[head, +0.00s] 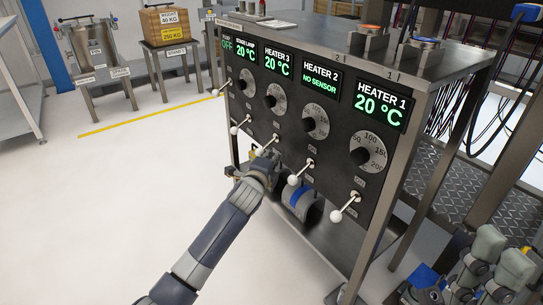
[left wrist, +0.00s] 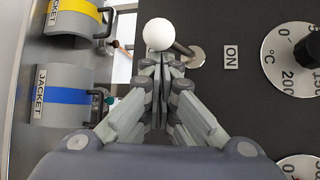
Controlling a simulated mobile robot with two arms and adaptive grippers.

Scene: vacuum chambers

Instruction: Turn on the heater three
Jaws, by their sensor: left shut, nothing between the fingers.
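The heater 3 display (head: 277,61) reads 20 °C, with a dial (head: 275,98) below it on the dark panel. The heater 3 lever (head: 276,138) is below the dial, its ball end hidden by my left gripper (head: 267,160) in the head view. In the left wrist view, the lever's white ball (left wrist: 158,34) is just beyond the tips of my left gripper (left wrist: 162,58). That gripper is shut and empty; touching cannot be told. The lever points away from the ON label (left wrist: 231,56). My right gripper (head: 488,262) is partly visible at lower right; its jaws are unclear.
Another lever (head: 234,130) is to the left. The floor (head: 110,200) at left is clear.

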